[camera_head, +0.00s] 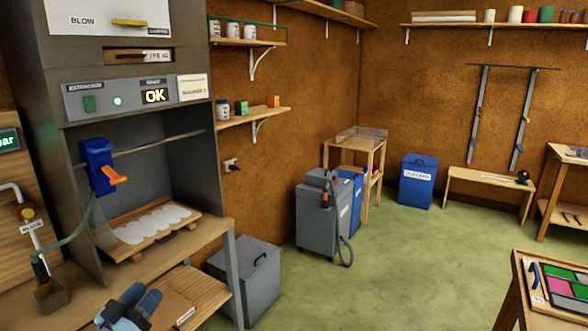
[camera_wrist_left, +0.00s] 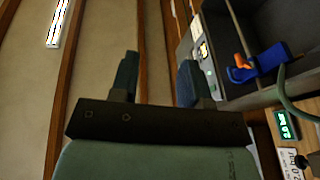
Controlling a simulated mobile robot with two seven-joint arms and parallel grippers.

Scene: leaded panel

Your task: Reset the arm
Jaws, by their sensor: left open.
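My left gripper (camera_head: 143,298) shows at the bottom left of the head view, low in front of the wooden bench with the grey cabinet. Its blue fingers point up and away from me. In the left wrist view the two fingers of the left gripper (camera_wrist_left: 158,80) stand apart with nothing between them, so it is open and empty. My right gripper is in neither view.
The grey cabinet (camera_head: 228,165) holds a board (camera_head: 125,252) with white ovals. A blue device with an orange lever (camera_head: 102,165) hangs inside; it also shows in the left wrist view (camera_wrist_left: 268,60). A grey bin (camera_head: 250,280) stands beside the bench. Green floor (camera_head: 400,270) is clear.

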